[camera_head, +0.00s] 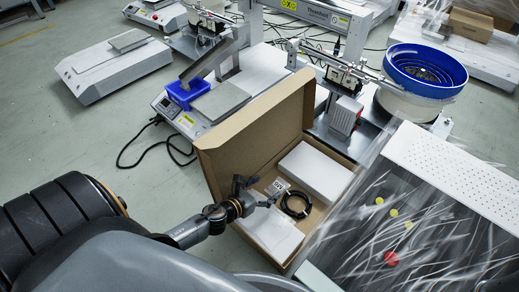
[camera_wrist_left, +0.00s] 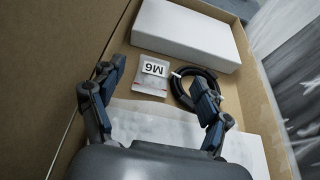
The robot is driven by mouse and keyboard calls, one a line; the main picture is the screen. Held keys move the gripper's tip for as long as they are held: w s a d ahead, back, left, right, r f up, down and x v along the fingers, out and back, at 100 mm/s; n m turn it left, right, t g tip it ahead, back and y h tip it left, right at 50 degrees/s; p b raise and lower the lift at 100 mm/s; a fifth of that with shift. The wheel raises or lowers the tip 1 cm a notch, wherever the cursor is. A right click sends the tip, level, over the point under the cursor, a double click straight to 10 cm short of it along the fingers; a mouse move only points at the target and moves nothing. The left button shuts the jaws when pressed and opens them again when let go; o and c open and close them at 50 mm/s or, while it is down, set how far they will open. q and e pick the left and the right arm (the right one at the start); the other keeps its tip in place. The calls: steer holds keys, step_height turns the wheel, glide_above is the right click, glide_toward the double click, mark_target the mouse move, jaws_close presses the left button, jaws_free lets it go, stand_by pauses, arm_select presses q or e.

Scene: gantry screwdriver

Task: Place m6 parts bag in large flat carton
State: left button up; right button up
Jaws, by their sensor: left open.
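The large flat carton (camera_head: 237,160) stands open in the middle of the head view, its lid raised at the back left. The M6 parts bag (camera_head: 277,187) lies inside on the carton floor; in the left wrist view the bag (camera_wrist_left: 151,77) shows a white label reading M6, upside down. My left gripper (camera_head: 255,190) is over the carton, its fingers spread. In the left wrist view the gripper (camera_wrist_left: 158,95) is open and empty, with the bag just beyond its fingertips, apart from them. My right gripper is not in view.
Inside the carton, a white box (camera_head: 315,172), a coiled black cable (camera_head: 296,204) and a pale flat sheet or bag (camera_head: 270,232) lie around the parts bag. A blue bowl feeder (camera_head: 425,70) and machine stand behind. A blurred clear-covered area is at the right.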

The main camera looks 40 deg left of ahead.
arm_select(q)
steer(key=shift+v, duration=1.4)
steer(key=shift+r, duration=0.1)
